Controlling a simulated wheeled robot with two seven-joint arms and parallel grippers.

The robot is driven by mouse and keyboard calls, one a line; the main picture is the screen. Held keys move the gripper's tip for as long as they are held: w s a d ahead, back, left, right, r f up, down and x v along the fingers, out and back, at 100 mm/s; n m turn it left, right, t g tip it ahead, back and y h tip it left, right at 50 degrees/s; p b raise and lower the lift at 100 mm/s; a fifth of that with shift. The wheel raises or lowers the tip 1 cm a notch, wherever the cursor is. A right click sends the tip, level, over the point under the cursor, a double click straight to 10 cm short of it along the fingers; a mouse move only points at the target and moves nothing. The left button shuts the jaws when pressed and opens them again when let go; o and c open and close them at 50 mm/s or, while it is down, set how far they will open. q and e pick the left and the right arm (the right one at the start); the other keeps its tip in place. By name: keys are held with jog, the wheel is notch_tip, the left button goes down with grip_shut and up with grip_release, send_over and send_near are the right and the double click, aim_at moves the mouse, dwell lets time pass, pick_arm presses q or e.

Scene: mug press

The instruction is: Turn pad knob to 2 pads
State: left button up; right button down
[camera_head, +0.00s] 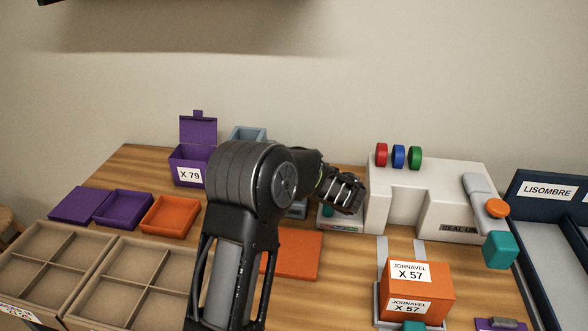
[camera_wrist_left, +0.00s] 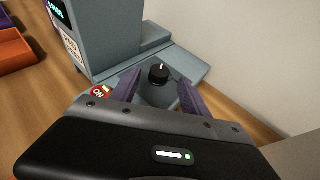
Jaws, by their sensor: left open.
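The black pad knob (camera_wrist_left: 158,74) with a white pointer mark sits on the low base of the grey-blue press (camera_wrist_left: 108,38) in the left wrist view. My left gripper (camera_wrist_left: 160,83) is open, its two purple fingers on either side of the knob in the picture; I cannot tell whether they touch it. No pad numbers are legible around the knob. In the head view the press (camera_head: 248,133) is mostly hidden behind my left arm, and the knob is hidden. My left gripper (camera_head: 343,192) is beside the white machine there. My right gripper is not in view.
A red ON switch (camera_wrist_left: 101,92) sits near the left finger. The white sealing machine (camera_head: 455,185) with red, blue and green rolls stands to the right. An orange box (camera_head: 420,287) stands before it. Purple and orange trays (camera_head: 170,214) and divided crates (camera_head: 60,262) lie left.

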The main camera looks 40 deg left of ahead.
pick_arm(q)
jog(key=x, duration=0.4)
jog(key=shift+w+a, duration=0.1)
jog(key=shift+a, duration=0.05)
jog(key=shift+c, duration=0.4)
grip_shut()
